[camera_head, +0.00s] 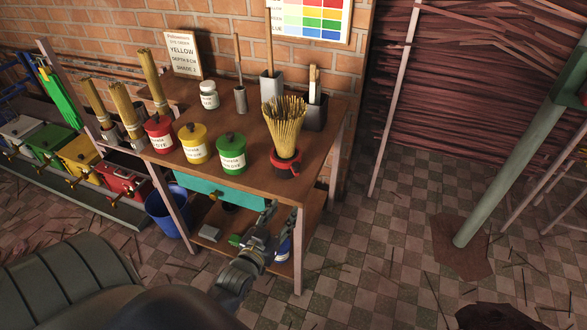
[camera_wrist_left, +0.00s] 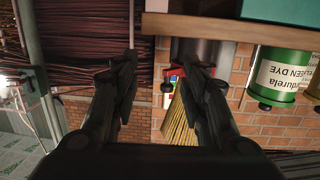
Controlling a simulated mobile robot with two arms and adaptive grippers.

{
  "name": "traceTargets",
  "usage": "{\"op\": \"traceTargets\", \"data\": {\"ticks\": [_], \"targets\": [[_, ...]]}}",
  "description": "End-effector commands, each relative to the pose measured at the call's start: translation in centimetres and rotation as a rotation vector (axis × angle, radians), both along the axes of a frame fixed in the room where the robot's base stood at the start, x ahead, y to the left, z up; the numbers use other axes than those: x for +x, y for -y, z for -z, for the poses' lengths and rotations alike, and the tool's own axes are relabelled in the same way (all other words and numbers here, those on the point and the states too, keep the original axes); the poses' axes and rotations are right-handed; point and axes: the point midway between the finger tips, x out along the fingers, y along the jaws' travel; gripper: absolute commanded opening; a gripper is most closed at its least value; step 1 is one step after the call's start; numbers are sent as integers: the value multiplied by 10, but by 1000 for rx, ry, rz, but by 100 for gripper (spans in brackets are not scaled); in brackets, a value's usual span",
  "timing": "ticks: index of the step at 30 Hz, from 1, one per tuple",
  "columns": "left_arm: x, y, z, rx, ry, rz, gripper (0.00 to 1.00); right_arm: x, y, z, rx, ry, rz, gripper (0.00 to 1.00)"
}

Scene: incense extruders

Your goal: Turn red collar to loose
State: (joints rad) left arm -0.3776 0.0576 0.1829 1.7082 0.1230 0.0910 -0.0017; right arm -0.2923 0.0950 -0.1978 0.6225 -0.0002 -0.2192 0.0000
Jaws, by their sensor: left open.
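The red collar (camera_head: 286,161) is a ring with small side knobs around the base of an upright bundle of tan sticks (camera_head: 284,122), near the table's front right corner. In the left wrist view, which is upside down, a bit of the red collar (camera_wrist_left: 174,76) shows beside a finger, with the sticks (camera_wrist_left: 179,125) below it. My left gripper (camera_head: 267,212) is in front of the table edge, below and left of the collar. It is open and empty, with its fingers apart in the wrist view (camera_wrist_left: 159,62). My right gripper is not in view.
Red (camera_head: 159,134), yellow (camera_head: 195,144) and green (camera_head: 231,154) dye pots stand left of the collar on the wooden table (camera_head: 258,177). A teal drawer (camera_head: 220,190) is under the tabletop. A dark holder (camera_head: 314,112) stands behind the sticks. Tiled floor lies open to the right.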

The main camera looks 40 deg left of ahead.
Motion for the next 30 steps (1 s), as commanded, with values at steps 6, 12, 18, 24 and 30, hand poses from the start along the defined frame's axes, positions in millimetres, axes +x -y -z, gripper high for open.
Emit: {"op": "traceTargets", "data": {"ticks": [6, 12, 18, 24, 30], "targets": [[6, -14, -61, 23, 125, -23, 41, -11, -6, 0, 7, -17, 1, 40], [25, -18, -67, 25, 137, -23, 41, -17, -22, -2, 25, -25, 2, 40], [60, -25, -66, 23, 135, -23, 41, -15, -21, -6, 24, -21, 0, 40], [90, -31, -65, 24, 133, -22, 41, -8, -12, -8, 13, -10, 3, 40], [107, -35, -64, 24, 132, -23, 41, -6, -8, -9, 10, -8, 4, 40]]}}
